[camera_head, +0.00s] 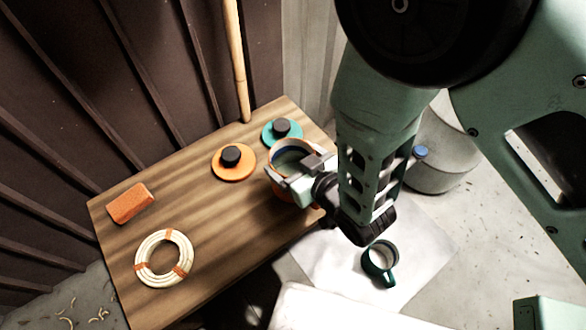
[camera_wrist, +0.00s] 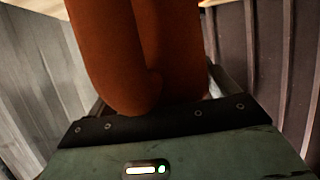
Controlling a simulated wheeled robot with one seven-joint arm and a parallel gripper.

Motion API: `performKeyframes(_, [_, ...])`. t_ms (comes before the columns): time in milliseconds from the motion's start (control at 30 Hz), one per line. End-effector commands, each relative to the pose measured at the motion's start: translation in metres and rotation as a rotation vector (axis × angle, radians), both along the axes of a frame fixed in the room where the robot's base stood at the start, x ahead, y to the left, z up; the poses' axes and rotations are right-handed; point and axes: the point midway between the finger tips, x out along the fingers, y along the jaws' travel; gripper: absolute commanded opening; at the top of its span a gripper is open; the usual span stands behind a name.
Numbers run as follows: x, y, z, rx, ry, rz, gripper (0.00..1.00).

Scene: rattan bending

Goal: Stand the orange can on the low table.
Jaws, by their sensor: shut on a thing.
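The orange can (camera_head: 289,157) is open at the top, with a grey-green inside, and is held upright or nearly so in my gripper (camera_head: 296,169). My gripper is shut on it, and the gripper body hides part of its side. In the wrist view the orange can (camera_wrist: 185,50) fills the middle, with a rounded handle-like part toward the camera. The low table (camera_head: 215,215) has a brown striped wooden top. The can appears over its right edge area. I cannot tell whether its base touches the wood.
On the table are an orange lid (camera_head: 233,173), a teal lid (camera_head: 270,134), an orange block (camera_head: 130,204) and a pale coil (camera_head: 163,242). A pole (camera_head: 238,65) stands behind. The table's middle is clear.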

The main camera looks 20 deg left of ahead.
Motion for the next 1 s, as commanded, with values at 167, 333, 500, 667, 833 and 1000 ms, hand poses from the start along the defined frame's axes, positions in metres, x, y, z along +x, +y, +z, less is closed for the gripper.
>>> performKeyframes(167, [0.001,0.000,-0.024,0.001,-0.001,-0.001,0.15])
performKeyframes(333, [0.001,0.000,-0.032,0.004,-0.003,-0.001,0.15])
performKeyframes(500, [0.001,0.000,-0.032,0.003,-0.003,-0.001,0.15])
performKeyframes(667, [0.001,0.000,-0.036,0.003,-0.003,-0.001,0.15])
performKeyframes(833, [0.000,0.000,-0.036,0.000,0.000,0.000,1.00])
performKeyframes(1000, [0.000,0.000,-0.032,0.000,0.000,0.000,1.00])
